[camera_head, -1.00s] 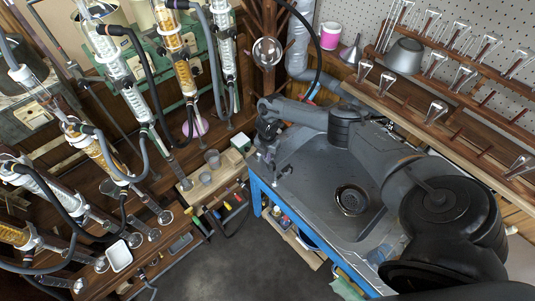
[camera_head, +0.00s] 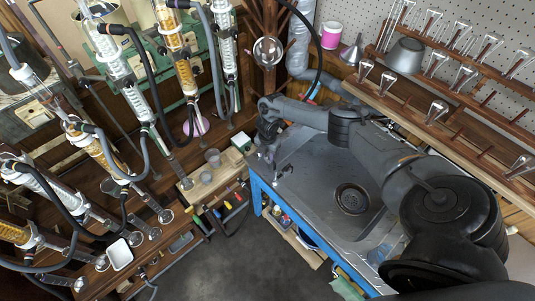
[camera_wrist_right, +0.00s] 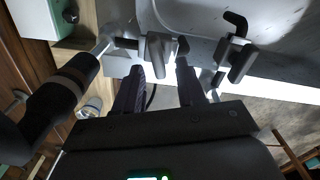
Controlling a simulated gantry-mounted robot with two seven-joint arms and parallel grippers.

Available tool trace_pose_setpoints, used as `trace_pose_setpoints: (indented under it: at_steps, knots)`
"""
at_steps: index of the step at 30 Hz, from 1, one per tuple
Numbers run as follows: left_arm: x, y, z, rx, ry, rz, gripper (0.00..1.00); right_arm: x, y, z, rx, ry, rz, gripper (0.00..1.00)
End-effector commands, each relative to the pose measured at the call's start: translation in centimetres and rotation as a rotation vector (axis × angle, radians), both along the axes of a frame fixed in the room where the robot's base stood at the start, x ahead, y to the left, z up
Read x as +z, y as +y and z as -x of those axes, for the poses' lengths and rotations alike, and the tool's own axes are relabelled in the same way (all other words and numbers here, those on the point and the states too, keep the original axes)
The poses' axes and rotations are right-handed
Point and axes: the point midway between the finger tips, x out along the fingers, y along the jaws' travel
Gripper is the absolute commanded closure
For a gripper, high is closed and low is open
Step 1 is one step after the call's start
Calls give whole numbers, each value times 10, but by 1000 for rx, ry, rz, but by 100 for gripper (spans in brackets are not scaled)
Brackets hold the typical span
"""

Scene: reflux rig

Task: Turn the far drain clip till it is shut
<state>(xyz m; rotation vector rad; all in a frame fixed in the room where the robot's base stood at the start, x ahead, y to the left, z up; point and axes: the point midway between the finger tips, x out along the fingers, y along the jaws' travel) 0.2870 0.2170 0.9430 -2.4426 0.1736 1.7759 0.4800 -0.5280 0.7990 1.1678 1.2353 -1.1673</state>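Two grey clips with lever handles sit along the sink's edge in the right wrist view. One clip (camera_wrist_right: 158,55) stands between the fingertips of my right gripper (camera_wrist_right: 160,66); the other clip (camera_wrist_right: 238,62) is to its right, clear of the fingers. The clip between the fingers looks like the far drain clip. The two dark fingers are apart, one on each side of its handle, and I cannot tell whether they touch it. In the head view my right gripper (camera_head: 272,150) is at the sink's left far corner, partly hidden by its own wrist. My left gripper is out of view.
The grey sink (camera_head: 315,185) with a round drain (camera_head: 352,199) lies beneath my right arm. A wooden shelf with small cups (camera_head: 206,177) and a white-green box (camera_head: 240,143) stands to its left. Glass condensers (camera_head: 140,85) and hoses fill the left side.

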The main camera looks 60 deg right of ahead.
Motion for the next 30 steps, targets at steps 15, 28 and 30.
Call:
trace_pose_setpoints:
  at_steps: [15,28,30]
  knots:
    - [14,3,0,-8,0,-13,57,66,-1,-1,1,-2,1,61]
    - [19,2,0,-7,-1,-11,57,107,0,0,0,0,0,61]
    - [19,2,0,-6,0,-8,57,108,0,0,0,0,0,61]
